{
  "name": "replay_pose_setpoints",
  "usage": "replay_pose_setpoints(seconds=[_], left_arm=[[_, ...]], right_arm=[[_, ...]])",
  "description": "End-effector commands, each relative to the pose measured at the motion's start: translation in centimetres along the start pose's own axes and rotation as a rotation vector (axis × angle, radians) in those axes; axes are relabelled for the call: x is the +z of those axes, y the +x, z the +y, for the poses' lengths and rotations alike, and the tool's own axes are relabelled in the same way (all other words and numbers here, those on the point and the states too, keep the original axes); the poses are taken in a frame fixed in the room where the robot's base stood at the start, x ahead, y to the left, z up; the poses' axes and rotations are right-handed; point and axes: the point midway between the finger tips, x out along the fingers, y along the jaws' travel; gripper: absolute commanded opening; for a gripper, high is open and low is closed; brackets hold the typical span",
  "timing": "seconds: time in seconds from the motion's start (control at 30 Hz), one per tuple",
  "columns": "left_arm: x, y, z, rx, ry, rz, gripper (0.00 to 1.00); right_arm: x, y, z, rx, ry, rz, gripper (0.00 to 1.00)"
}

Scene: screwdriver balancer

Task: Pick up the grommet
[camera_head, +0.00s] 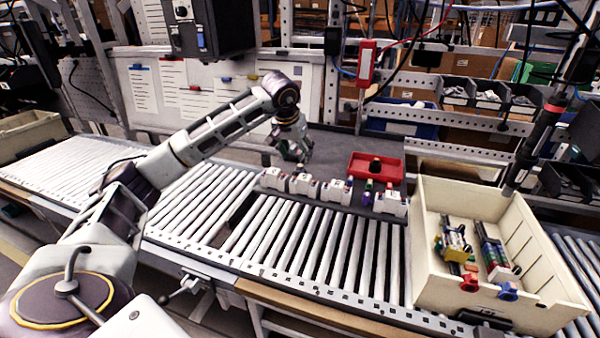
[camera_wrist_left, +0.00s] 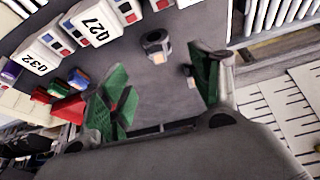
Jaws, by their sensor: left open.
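My left gripper (camera_head: 292,152) reaches over the grey table behind the roller conveyor. In the left wrist view its two green-padded fingers (camera_wrist_left: 160,86) are apart, with nothing between the pads. A small dark ring-like piece (camera_wrist_left: 157,42), which looks like the grommet, lies on the grey surface just beyond the fingertips, near the middle of the gap. It has a pale patch on its lower side. I cannot make out the grommet in the head view, where the gripper covers that spot. My right gripper is not in view.
White labelled blocks (camera_head: 304,184) stand in a row along the table's front edge. They also show in the left wrist view (camera_wrist_left: 92,22). A red tray (camera_head: 376,160) is to the right. A cream bin (camera_head: 433,290) holding tools stands further right on the rollers.

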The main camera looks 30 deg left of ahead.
Motion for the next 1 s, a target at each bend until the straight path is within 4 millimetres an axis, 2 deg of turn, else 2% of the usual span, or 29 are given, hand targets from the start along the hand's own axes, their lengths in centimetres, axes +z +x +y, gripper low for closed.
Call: replay_pose_setpoints(seconds=[0.1,0.23,0.77,1.0], left_arm=[[0.1,1.5,0.1,0.001,0.001,-0.003,0.63],[0.0,2.5,0.0,0.000,0.000,-0.002,0.63],[0.1,3.1,0.1,0.000,0.000,-0.001,0.63],[0.2,4.7,0.1,0.000,0.000,-0.003,0.63]], right_arm=[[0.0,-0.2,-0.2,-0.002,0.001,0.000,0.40],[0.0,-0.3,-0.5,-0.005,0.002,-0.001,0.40],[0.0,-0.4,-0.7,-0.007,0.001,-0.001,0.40],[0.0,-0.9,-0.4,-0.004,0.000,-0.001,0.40]])
